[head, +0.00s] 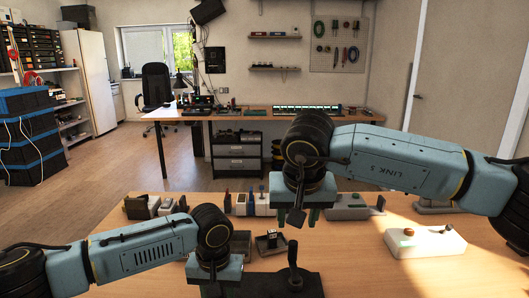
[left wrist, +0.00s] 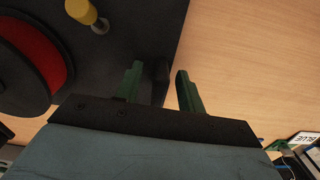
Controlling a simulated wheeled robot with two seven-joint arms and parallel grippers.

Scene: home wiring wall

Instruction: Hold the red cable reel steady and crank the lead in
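The cable reel shows in the left wrist view as a black flanged spool with a red drum (left wrist: 38,50), over a black base (left wrist: 120,40). A yellow knob (left wrist: 81,11) on a metal pin is beside it. In the head view a black base with an upright post (head: 292,262) stands at the front edge; the red drum is not visible there. My left gripper (head: 216,290) is low beside this base. Its fingers (left wrist: 160,92) are apart, with a dark upright part close to one finger; contact is unclear. My right gripper (head: 298,219) is raised above the table, fingers apart.
Small boxes and fittings line the table's far side, including a small black tray (head: 270,243). A white box with knobs (head: 425,242) sits at the right. A "BLUE" label (left wrist: 304,138) shows in the left wrist view. Bare wood lies right of the base.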

